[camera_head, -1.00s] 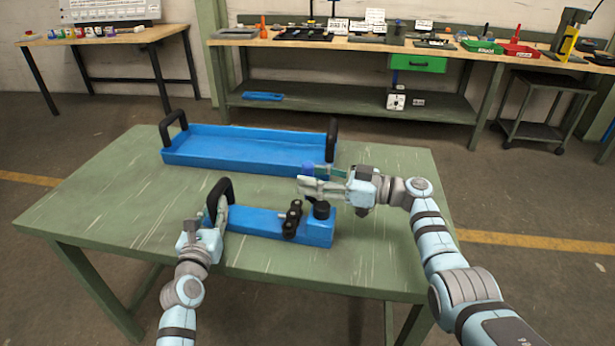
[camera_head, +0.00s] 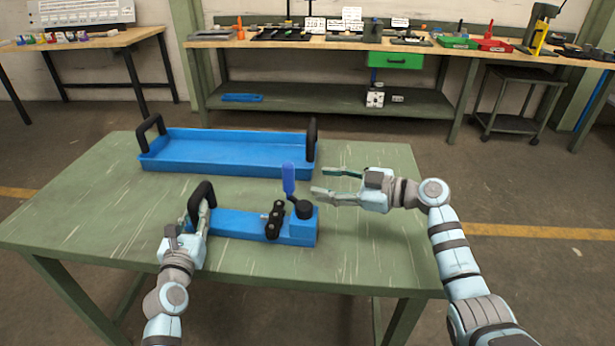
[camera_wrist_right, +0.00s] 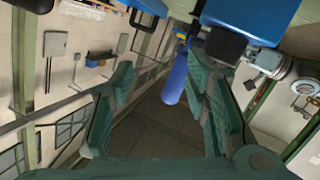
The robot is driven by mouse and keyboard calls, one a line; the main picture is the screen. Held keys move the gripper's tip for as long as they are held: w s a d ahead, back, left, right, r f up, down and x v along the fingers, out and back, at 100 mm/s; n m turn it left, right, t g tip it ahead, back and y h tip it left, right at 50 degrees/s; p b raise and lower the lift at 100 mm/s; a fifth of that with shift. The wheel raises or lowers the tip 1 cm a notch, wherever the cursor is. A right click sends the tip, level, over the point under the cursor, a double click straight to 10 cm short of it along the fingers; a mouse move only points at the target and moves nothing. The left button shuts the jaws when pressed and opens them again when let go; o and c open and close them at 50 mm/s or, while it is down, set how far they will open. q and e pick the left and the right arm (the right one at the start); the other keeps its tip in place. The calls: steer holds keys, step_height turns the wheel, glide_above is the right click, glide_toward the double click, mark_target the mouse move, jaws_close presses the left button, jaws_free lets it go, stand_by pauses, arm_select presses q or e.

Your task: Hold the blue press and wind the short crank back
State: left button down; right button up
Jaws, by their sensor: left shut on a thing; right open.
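The blue press (camera_head: 240,226) lies near the front of the green table, with a black handle (camera_head: 203,190) at its left end. My left gripper (camera_head: 203,208) is shut on that handle. At the press's right end is a black round knob (camera_head: 304,209). The short crank's blue grip (camera_head: 289,178) stands upright beside it. My right gripper (camera_head: 320,181) is open and empty, just right of the grip and apart from it. In the right wrist view, the blue grip (camera_wrist_right: 175,80) shows in the opening between the spread fingers (camera_wrist_right: 158,78).
A long blue tray (camera_head: 225,160) with two black handles lies behind the press. A black linked piece (camera_head: 274,222) sits across the press, left of the knob. The table (camera_head: 375,240) is bare to the right. A workbench (camera_head: 300,45) stands against the wall.

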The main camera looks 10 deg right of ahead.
step_height(320, 180, up, 5)
steer(key=a+t+h, duration=0.2)
steer(key=t+h, duration=0.2)
steer(key=t, duration=0.2)
steer(key=m+t+h, duration=0.1)
steer(key=m+h, duration=0.2)
steer(key=m, duration=0.8)
glide_toward(292, 178)
steer(key=x, duration=1.1)
steer(key=shift+w+a, duration=0.15)
steer(key=shift+w, duration=0.1)
steer(key=shift+c, duration=0.6)
jaws_close()
